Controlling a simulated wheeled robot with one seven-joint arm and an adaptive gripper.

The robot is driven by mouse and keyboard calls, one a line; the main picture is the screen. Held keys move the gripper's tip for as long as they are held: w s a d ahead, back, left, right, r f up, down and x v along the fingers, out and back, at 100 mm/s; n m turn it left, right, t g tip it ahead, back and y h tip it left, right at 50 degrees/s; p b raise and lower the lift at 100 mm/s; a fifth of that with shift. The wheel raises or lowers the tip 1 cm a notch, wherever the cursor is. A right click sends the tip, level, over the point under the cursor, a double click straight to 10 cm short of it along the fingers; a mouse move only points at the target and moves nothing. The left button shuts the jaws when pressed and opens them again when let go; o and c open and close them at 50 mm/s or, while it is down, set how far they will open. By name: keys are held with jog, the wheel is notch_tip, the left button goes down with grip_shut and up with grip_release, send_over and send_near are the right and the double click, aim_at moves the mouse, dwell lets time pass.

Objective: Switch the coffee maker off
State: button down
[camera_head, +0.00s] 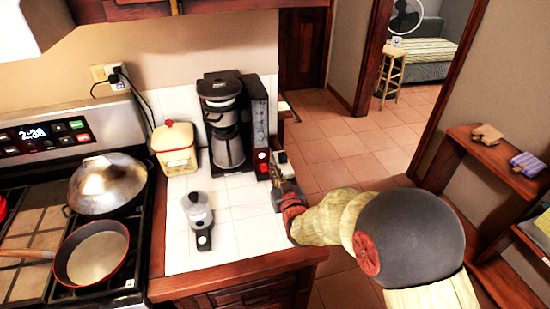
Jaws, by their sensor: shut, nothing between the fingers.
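The coffee maker (222,88) stands upright at the back of the white tiled counter, black with a steel carafe (228,146). Its tall right side panel (259,110) has a small red lit switch (262,155) near the bottom front. My gripper (281,167) is shut and empty at the counter's right edge, just right of the red switch. I cannot tell whether the fingertips touch the panel. My arm reaches in from the lower right.
A small grinder (199,215) stands on the counter in front of the coffee maker. A cream canister (174,150) is to its left. The stove (60,210) holds a pan (92,252) and a domed lid (106,184). Open tiled floor (335,150) lies right of the counter.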

jog(key=shift+w, duration=0.1)
dwell(0.3)
jog(key=b, duration=0.2)
send_over(264, 168)
jog(key=s+d, duration=0.2)
jog(key=shift+a+f, duration=0.1)
jog(key=shift+f, duration=0.65)
jog(key=f, duration=0.1)
jog(key=w+f+b, duration=0.1)
jog(key=shift+a+f, duration=0.15)
jog(key=shift+f, duration=0.25)
jog(key=shift+w+f+b, duration=0.1)
jog(key=shift+f+b, duration=0.25)
jog(key=shift+f, duration=0.15)
jog(key=shift+w+f+b, duration=0.1)
jog(key=shift+f+b, duration=0.15)
jog(key=shift+b, duration=0.2)
jog(key=shift+w+a+f, duration=0.1)
jog(key=shift+w, duration=0.05)
